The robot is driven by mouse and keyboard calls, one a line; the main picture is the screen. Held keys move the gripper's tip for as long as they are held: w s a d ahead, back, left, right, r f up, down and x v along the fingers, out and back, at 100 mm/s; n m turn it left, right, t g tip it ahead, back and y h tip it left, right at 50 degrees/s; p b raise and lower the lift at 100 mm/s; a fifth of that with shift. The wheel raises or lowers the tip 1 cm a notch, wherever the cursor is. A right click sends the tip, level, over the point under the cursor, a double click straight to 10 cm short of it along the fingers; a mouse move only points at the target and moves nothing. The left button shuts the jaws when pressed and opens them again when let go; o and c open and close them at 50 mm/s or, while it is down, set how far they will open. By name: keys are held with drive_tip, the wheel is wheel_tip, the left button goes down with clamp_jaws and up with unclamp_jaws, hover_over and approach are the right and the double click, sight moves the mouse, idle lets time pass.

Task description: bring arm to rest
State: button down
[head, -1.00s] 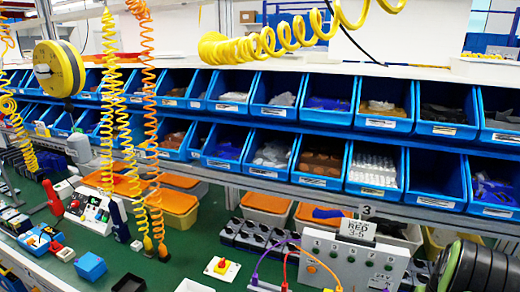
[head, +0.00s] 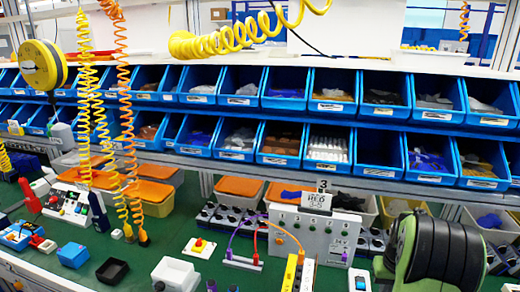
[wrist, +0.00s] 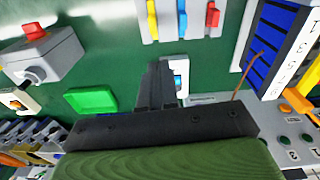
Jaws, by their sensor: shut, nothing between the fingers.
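My gripper (wrist: 160,88) shows in the wrist view with its two dark fingers together and nothing between them. It points over the green bench top (wrist: 115,65), and I cannot tell its height above it. A grey box with a red knob (wrist: 40,48) stands at the upper left of the wrist view, apart from the fingers. It may be the rotary switch. A small white part with a blue middle (wrist: 178,78) appears beside the fingertips; I cannot tell whether they touch. In the head view my green and black arm is at the lower right, and its fingers are not visible.
A green tray (wrist: 92,100) lies left of the fingers. Coloured levers on a white plate (wrist: 205,22) and a blue slotted panel (wrist: 275,45) are near. In the head view, a white control box (head: 315,235) stands left of my arm, with blue bins (head: 325,150) behind.

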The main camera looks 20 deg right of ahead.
drive_tip(key=s+a+r+n+t, duration=0.1)
drive_tip(key=s+a+r+n, duration=0.1)
drive_tip(key=a+r, duration=0.7)
drive_tip(key=s+a+r+n+t, duration=0.1)
drive_tip(key=a+r+t, duration=0.1)
drive_tip(key=a+r, duration=0.65)
drive_tip(key=s+a+f+n+t, duration=0.1)
drive_tip(key=s+a+n+t, duration=0.1)
drive_tip(key=s+a, duration=1)
drive_tip(key=shift+a, duration=0.3)
